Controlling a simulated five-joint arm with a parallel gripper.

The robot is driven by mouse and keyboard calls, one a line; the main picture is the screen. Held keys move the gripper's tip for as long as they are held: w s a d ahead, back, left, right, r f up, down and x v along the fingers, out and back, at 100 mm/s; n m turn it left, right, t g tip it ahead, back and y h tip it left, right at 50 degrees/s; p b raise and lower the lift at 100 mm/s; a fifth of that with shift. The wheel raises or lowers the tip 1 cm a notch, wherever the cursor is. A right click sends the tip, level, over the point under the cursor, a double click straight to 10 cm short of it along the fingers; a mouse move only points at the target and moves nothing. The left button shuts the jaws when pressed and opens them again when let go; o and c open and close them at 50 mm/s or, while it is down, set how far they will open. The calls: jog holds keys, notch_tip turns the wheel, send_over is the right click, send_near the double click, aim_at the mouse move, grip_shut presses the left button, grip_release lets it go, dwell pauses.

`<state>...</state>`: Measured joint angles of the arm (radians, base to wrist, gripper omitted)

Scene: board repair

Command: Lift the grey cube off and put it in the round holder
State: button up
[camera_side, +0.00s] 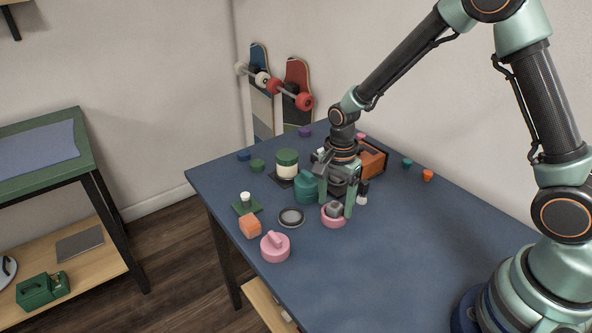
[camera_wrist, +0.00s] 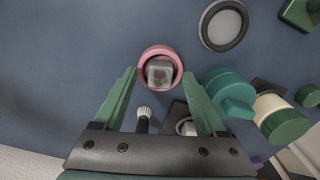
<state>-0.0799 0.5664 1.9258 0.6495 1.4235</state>
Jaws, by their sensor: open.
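In the wrist view my gripper's (camera_wrist: 159,74) fingertips flank the holder, with visible gaps to the cube. I cannot tell how high the fingertips are above the holder.
A teal pot (camera_side: 306,190) stands close left of my gripper, and a brush (camera_side: 362,192) stands close right. An orange box (camera_side: 373,160) is behind. The table's front right is clear.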

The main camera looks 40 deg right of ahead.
aim_at(335, 205)
grip_shut()
jog(key=shift+r, duration=0.15)
notch_tip(335, 205, up, 20)
dwell(0.5)
dwell(0.3)
